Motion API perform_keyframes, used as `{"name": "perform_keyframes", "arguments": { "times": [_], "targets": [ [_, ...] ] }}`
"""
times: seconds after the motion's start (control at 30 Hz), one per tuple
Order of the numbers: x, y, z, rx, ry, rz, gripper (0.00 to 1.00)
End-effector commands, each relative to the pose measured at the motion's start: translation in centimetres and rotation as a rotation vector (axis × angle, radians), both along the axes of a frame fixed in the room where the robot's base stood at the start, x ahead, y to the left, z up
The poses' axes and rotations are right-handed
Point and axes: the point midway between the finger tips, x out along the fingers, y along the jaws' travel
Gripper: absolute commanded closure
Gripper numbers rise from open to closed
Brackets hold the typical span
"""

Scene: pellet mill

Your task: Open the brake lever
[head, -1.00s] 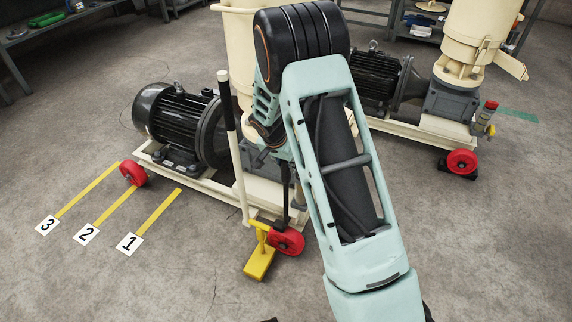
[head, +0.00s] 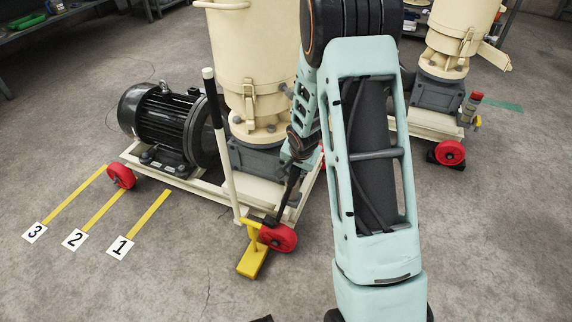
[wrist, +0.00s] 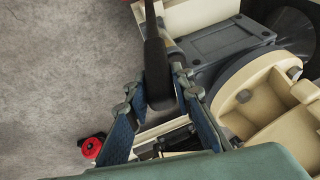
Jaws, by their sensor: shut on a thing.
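The brake lever (head: 287,196) is a dark rod rising above the red front wheel (head: 278,238) of the near mill. In the head view it leans, with its upper end to the right of its foot. My gripper (head: 299,160) is at its upper end, partly hidden by my forearm. In the wrist view my gripper (wrist: 157,88) has its two blue-grey fingers on either side of the lever's black grip (wrist: 156,60), shut on it. The far end of the lever runs out of the top of that view.
A cream tow handle (head: 230,172) with a black grip stands just left of the lever. A yellow foot (head: 253,262) is on the floor below. The mill's motor (head: 165,120) and cream drum (head: 245,55) are close behind. The floor in front is clear, with numbered yellow strips.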

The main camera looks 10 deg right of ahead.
Motion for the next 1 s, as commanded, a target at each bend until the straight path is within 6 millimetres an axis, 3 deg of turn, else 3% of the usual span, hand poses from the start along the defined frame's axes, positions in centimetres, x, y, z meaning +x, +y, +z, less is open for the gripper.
{"name": "perform_keyframes", "arguments": {
  "times": [0.5, 1.0],
  "targets": [
    [-4.0, -5.3, -1.9, 0.160, -0.110, -0.008, 1.00],
    [-6.3, -8.4, -4.1, 0.268, -0.191, -0.001, 1.00]
  ]
}}
